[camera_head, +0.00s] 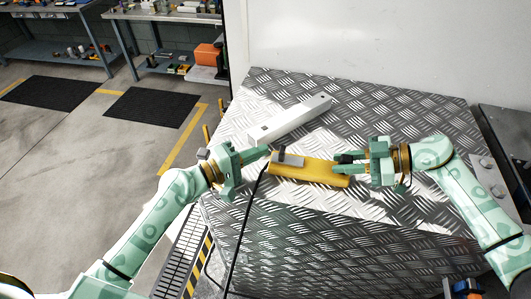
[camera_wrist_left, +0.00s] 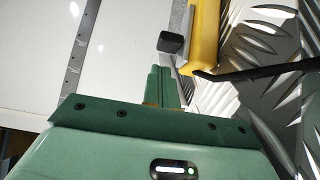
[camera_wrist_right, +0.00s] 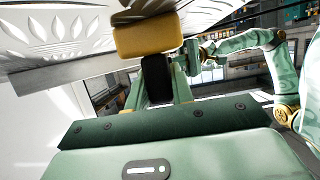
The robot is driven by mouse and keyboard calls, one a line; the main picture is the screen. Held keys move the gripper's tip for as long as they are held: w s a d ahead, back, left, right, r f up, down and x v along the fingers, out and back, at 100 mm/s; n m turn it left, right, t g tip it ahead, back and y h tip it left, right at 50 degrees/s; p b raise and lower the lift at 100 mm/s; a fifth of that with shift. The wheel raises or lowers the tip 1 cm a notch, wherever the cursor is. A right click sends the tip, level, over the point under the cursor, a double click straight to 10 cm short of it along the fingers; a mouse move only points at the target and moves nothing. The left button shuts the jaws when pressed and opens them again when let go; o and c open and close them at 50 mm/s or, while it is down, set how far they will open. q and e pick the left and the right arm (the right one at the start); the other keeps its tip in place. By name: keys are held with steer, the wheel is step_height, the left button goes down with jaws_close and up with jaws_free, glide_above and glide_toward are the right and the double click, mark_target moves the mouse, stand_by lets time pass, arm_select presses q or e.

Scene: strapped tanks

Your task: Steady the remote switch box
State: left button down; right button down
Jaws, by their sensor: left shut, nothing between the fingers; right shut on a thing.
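The remote switch box (camera_head: 310,171) is a long yellow box lying on a metal tread-plate top. A grey piece (camera_head: 288,159) sits on its left part, and a black cable runs down from its left end. My right gripper (camera_head: 341,163) is at the box's right end; in the right wrist view it is shut on a black part (camera_wrist_right: 157,80) against the yellow end (camera_wrist_right: 146,37). My left gripper (camera_head: 268,150) is shut and empty, just beside the box's left end. In the left wrist view its closed fingers point toward a small black block (camera_wrist_left: 170,42) beside the yellow body (camera_wrist_left: 205,35).
A pale bar (camera_head: 290,118) with a hole near one end lies behind the box. The tread-plate top (camera_head: 400,105) is clear at the back right. The black cable (camera_head: 246,215) hangs over the front edge. A white wall (camera_head: 380,40) stands behind.

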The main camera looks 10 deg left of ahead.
mark_target(283, 157)
arm_select(q)
steer(key=shift+d, duration=1.05)
steer(key=d, duration=0.3)
steer(key=shift+d, duration=0.5)
arm_select(e)
steer(key=shift+s, duration=0.1)
arm_select(q)
steer(key=shift+s, duration=0.1)
arm_select(e)
steer(key=shift+a, duration=0.1)
arm_select(q)
steer(key=a, duration=0.4)
steer(key=v, duration=1)
steer(key=shift+a+r, duration=0.1)
steer(key=shift+a, duration=0.15)
